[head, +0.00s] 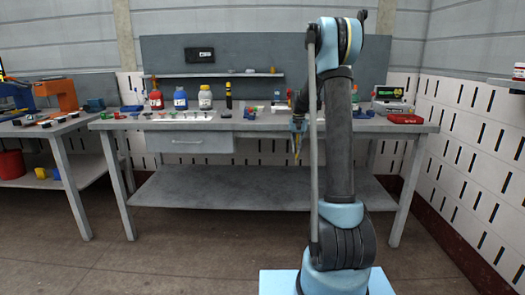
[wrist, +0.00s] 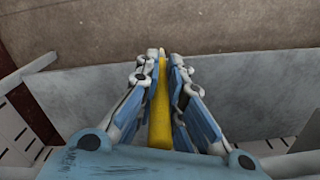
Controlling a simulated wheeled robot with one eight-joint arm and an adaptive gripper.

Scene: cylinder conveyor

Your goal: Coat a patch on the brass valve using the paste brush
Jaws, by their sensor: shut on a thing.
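My gripper (head: 298,124) hangs in front of the workbench's front edge, left of my arm's column. In the wrist view my gripper (wrist: 159,66) has its two fingers shut on a long yellow handle, which I take to be the paste brush (wrist: 160,105). Its pale end shows just beyond the fingertips. In the head view the brush (head: 297,149) points down below the gripper, below bench-top level and apart from the bench. I cannot pick out the brass valve among the small items on the bench; my arm hides part of the top.
A second bench (head: 40,128) with an orange machine (head: 62,95) stands at the left. The floor in front is clear.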

